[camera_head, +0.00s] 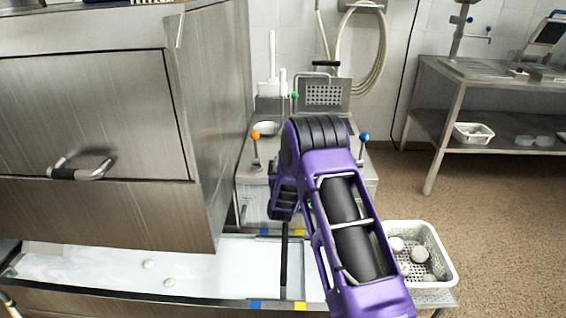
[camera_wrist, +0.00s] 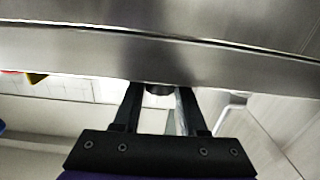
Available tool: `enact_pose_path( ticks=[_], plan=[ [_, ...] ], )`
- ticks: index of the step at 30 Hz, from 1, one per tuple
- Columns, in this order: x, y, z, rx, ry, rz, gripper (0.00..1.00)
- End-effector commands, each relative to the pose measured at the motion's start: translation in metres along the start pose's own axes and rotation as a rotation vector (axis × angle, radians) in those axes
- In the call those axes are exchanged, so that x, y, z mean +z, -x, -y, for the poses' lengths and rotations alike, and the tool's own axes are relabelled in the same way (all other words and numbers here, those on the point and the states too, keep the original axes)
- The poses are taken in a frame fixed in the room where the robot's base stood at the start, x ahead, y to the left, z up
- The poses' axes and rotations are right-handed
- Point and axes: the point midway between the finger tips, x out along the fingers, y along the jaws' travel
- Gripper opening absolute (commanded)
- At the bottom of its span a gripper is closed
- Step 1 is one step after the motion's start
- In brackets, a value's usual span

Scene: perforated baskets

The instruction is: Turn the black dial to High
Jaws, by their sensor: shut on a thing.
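The black dial (camera_wrist: 159,89) shows in the wrist view as a dark round knob at the lower edge of a brushed metal panel (camera_wrist: 190,60). My gripper (camera_wrist: 160,96) has one finger on each side of the dial and is shut on it. Much of the dial is hidden by the fingers and the panel edge. No pointer or High mark can be read, so I cannot tell its setting. In the head view my purple arm blocks the middle, and neither the dial nor my fingertips can be made out.
A large steel machine (camera_head: 90,120) with a bar handle stands at left, above a white-surfaced counter (camera_head: 200,265) with small round white items. A white perforated basket (camera_head: 441,254) holding round white items is right of my arm. A steel table (camera_head: 490,100) stands at back right.

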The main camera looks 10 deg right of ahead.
Motion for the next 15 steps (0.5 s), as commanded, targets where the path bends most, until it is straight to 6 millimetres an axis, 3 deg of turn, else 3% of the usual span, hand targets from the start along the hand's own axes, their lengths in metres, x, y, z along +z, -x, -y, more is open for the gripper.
enact_pose_path(
  ticks=[15],
  plan=[
    [0.0011,0.0001,0.0023,0.387,-0.001,0.011,0.0]
  ],
)
